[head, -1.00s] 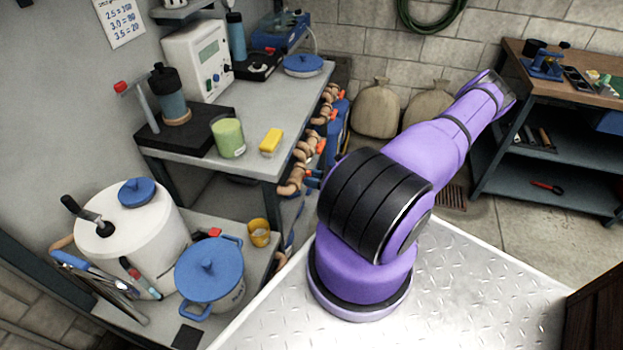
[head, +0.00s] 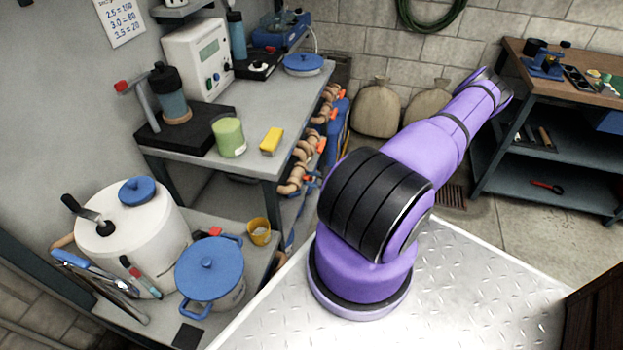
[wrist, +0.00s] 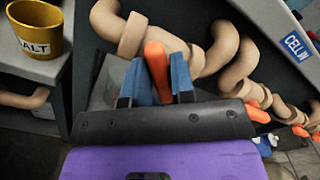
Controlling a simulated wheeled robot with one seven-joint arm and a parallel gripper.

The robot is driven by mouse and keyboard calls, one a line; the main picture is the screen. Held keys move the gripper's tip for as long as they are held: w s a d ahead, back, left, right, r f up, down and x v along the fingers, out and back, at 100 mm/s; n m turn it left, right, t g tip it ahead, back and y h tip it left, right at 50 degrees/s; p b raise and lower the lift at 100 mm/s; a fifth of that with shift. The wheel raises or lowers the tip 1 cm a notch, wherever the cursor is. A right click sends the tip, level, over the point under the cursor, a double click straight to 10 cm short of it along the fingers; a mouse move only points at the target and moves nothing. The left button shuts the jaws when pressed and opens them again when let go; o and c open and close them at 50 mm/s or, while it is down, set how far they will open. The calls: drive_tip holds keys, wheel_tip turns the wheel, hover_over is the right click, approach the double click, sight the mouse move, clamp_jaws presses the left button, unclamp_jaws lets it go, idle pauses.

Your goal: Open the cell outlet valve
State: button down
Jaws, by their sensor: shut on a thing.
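In the wrist view my gripper (wrist: 158,66) has its two blue fingers on either side of an orange valve handle (wrist: 155,55) and is shut on it. The handle stands in front of a tan pipe run (wrist: 160,37); its lower part is hidden between the fingers and the dark gripper plate. No label shows beside this handle, so I cannot tell from a sign which valve it is. A blue sign reading "CELL IN" (wrist: 297,46) is at the right. In the head view the tan pipes with orange handles (head: 297,178) run beside the bench; my gripper is hidden there.
More orange handles (wrist: 258,112) follow along the pipes to the right. A yellow "SALT" cup (wrist: 38,48) stands on a low shelf at left, also in the head view (head: 259,231). The grey bench (head: 262,95) and a blue-lidded pot (head: 208,265) flank the pipes.

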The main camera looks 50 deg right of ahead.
drive_tip(key=n, duration=0.5)
drive_tip(key=shift+a+f, duration=0.1)
drive_tip(key=shift+f, duration=0.1)
drive_tip(key=shift+f+n, duration=0.15)
drive_tip(key=shift+n, duration=2.25)
drive_tip(key=shift+s, duration=0.1)
drive_tip(key=c, duration=1.1)
unclamp_jaws()
